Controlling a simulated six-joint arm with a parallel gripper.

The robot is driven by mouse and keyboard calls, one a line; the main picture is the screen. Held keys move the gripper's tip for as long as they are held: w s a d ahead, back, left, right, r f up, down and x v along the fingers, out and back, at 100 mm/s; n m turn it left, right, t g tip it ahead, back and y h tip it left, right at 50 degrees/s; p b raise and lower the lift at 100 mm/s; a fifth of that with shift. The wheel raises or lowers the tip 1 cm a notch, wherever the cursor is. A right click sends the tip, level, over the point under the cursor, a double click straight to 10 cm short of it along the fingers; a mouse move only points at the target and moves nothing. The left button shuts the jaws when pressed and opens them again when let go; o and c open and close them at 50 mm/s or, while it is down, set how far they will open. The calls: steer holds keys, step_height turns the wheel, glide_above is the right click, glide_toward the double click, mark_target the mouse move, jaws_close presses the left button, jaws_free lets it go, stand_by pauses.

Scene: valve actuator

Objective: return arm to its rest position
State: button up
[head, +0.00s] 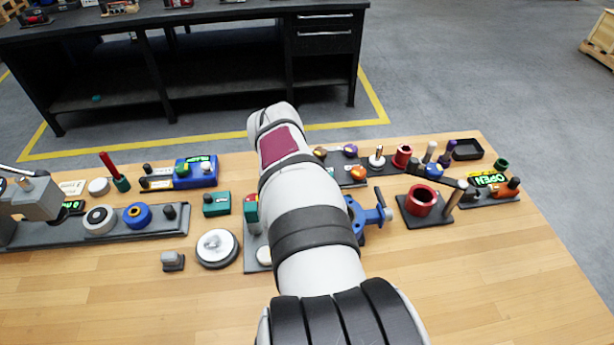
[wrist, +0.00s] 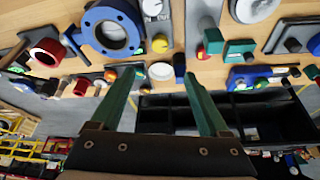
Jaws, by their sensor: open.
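My arm rises from the bottom centre of the head view and stretches over the workbench (head: 215,310); its own links hide my gripper there. In the wrist view my gripper (wrist: 163,75) shows two green fingers set well apart, with nothing held between them. The blue valve (head: 372,215) stands just right of my arm in the head view, partly hidden by it. Its round blue flange (wrist: 90,38) shows at the upper left of the wrist view, apart from the fingers.
A red ring-shaped part (head: 421,200) on a dark stand is right of the valve. A round white-topped gauge (head: 217,248) sits left of my arm. Several small fixtures line the bench's back. A black workbench (head: 215,75) stands beyond. The bench's front left is clear.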

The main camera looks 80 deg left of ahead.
steer(key=w+d+r+m+h, duration=0.1)
steer(key=w+d+r+m, duration=0.15)
steer(key=w+d, duration=0.55)
steer(key=w+d+r+m+h, duration=0.1)
steer(key=w+d+r+m, duration=0.15)
steer(key=w+d, duration=0.65)
steer(key=w+d+m, duration=0.6)
steer(key=w+d, duration=0.1)
steer(key=d, duration=0.7)
steer(key=s+d+f+m, duration=0.1)
steer(key=s+d+m, duration=0.2)
steer(key=d, duration=0.3)
steer(key=s+d+m, duration=0.3)
steer(key=s+d, duration=0.1)
steer(key=d, duration=0.3)
steer(key=s+d+f+m+g, duration=0.1)
steer(key=s+d+m, duration=0.2)
steer(key=d, duration=0.4)
steer(key=shift+s+d+f+m, duration=0.2)
steer(key=shift+s+f+m, duration=0.1)
steer(key=shift+s+m, duration=0.1)
